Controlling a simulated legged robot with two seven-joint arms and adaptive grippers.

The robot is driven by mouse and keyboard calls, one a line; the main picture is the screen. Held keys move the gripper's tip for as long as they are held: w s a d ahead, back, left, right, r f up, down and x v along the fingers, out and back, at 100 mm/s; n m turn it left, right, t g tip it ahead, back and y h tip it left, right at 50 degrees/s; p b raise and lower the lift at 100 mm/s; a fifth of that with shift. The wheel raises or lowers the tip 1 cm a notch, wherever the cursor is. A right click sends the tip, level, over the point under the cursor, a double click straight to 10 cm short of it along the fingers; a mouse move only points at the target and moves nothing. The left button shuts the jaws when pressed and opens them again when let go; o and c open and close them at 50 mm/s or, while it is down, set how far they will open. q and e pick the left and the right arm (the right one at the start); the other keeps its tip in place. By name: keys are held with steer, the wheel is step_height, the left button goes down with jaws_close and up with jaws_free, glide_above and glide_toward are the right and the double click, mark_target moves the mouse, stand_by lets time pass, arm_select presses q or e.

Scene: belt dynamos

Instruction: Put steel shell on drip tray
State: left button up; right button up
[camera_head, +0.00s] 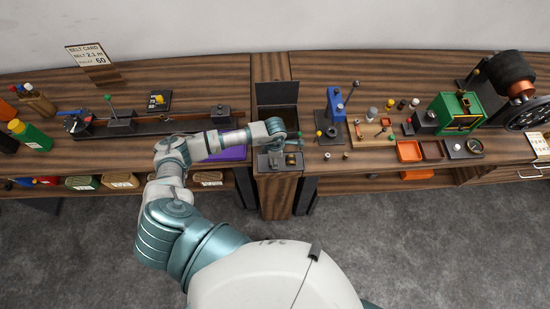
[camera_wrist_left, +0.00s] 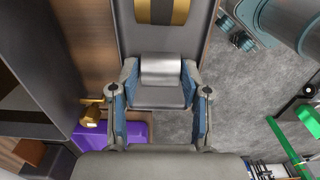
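The steel shell (camera_wrist_left: 161,70) is a short, bright silver cylinder lying on its side over a grey plate (camera_wrist_left: 126,45) in the left wrist view. My left gripper (camera_wrist_left: 161,78) has one fingertip at each end of it; whether both touch it is unclear. In the head view my left gripper (camera_head: 295,141) is over the grey stand at the bench's front, and the shell is too small there to tell apart. An orange tray (camera_head: 408,151) and a dark brown tray (camera_head: 432,150) lie to the right; I cannot tell which is the drip tray. My right gripper is not visible.
A brass cylinder (camera_wrist_left: 160,10) lies on the grey plate beyond the steel shell. A purple bin (camera_wrist_left: 122,134) is beside the plate. An open dark box (camera_head: 277,95) stands behind the gripper. A blue press (camera_head: 334,103) and a green machine (camera_head: 457,112) stand to the right.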

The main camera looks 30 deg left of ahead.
arm_select(q)
steer(key=shift+o, duration=0.7)
steer(key=shift+a, duration=0.2)
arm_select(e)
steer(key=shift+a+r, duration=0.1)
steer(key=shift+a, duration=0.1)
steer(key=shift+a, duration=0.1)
arm_select(q)
steer(key=shift+d+r, duration=0.1)
steer(key=shift+r, duration=0.1)
step_height(320, 180, up, 12)
steer(key=b, duration=0.2)
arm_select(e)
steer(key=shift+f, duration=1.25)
arm_select(q)
steer(key=shift+f, duration=0.1)
